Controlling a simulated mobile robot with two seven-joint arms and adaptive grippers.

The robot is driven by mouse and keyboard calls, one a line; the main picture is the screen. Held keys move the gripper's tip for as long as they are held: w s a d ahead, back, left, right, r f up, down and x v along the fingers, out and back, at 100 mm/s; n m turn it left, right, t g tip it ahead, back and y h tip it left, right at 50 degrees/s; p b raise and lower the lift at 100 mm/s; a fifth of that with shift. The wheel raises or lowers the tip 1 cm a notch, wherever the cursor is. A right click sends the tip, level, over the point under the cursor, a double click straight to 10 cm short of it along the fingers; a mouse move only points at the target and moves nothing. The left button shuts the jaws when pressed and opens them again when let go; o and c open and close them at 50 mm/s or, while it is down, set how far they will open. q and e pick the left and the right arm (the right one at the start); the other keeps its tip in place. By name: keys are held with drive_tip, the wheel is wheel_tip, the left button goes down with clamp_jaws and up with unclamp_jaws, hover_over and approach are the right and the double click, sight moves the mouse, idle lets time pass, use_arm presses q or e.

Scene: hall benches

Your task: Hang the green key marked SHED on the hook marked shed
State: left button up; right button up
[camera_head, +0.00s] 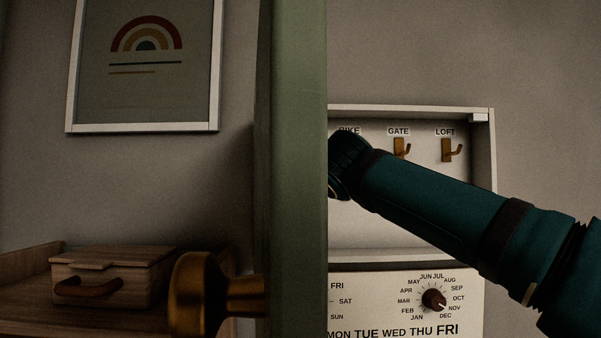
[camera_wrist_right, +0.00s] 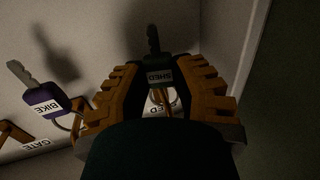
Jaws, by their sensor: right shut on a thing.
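In the right wrist view, my right gripper (camera_wrist_right: 160,74) is shut on the green key (camera_wrist_right: 153,42), whose head reads SHED. The key's ring (camera_wrist_right: 168,98) shows between the fingers. A white label reading SHED (camera_wrist_right: 154,109) shows upside down on the panel just past the ring. The shed hook itself is hidden or too dark to make out, so I cannot tell whether the ring is around it. In the head view, my right arm reaches in from the right and its gripper is hidden behind the green door edge. My left gripper is not in view.
The white key cabinet (camera_head: 492,150) has a gate hook (camera_head: 402,147) and a loft hook (camera_head: 451,150), both empty. A purple BIKE key (camera_wrist_right: 40,101) is close beside my fingers. The green door (camera_head: 292,150) with its brass knob (camera_head: 200,293) blocks part of the cabinet. A calendar panel (camera_head: 385,290) is below.

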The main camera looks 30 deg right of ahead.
idle(0.3)
drive_tip(key=o, duration=0.9)
drive_tip(key=shift+c, duration=0.2)
drive_tip(key=shift+s, duration=0.1)
drive_tip(key=v, duration=1.2)
